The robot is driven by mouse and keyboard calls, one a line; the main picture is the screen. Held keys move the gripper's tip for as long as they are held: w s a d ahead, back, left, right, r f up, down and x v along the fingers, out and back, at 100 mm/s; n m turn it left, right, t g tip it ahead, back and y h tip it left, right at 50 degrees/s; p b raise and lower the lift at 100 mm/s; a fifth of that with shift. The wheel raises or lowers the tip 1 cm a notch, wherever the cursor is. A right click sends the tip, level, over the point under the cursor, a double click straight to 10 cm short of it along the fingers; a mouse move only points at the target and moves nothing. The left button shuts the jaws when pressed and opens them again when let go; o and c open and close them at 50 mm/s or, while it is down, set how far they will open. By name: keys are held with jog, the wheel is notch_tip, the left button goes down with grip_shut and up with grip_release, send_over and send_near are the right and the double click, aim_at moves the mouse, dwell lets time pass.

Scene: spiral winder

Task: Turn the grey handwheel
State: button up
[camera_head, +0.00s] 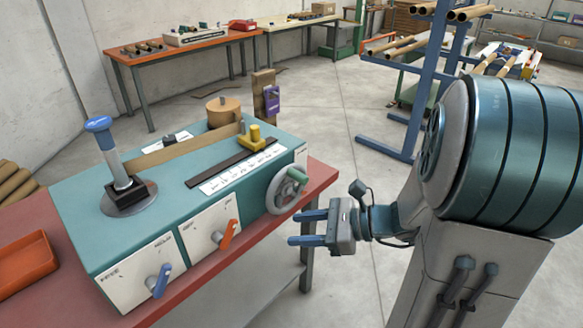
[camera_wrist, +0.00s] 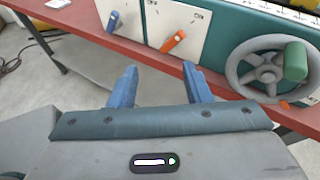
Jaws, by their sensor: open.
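The grey handwheel (camera_head: 287,190) is mounted on the front right of the teal winder machine (camera_head: 110,240). In the wrist view the handwheel (camera_wrist: 265,72) is at the right, with a green knob (camera_wrist: 296,61) on its rim. My gripper (camera_head: 292,228) is open and empty, with blue fingers. It is in front of the machine, just below the handwheel and apart from it. In the wrist view my gripper (camera_wrist: 160,82) points toward the red bench edge, with the handwheel to its right.
The machine front also has an orange lever (camera_head: 228,234) and a blue lever (camera_head: 158,281). A blue-topped post (camera_head: 98,124) stands on its top. The red bench (camera_head: 322,176) supports the machine. A blue rack (camera_head: 420,110) stands behind. Open floor lies between.

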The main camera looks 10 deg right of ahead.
aim_at(307, 180)
jog(key=w+d+f+m+t+h, duration=0.1)
jog(key=w+d+m+t+h, duration=0.1)
jog(key=w+d+m+t, duration=0.65)
jog(key=w+a, duration=0.1)
jog(key=w, duration=0.2)
jog(key=w+a+m, duration=0.1)
jog(key=w+a, duration=0.1)
jog(key=w, duration=0.1)
jog(key=w+a+m, duration=0.1)
jog(key=w+a, duration=0.1)
jog(key=w, duration=0.1)
jog(key=shift+w+a+t, duration=0.15)
jog(key=shift+w+t, duration=0.05)
jog(key=shift+t, duration=0.05)
grip_shut()
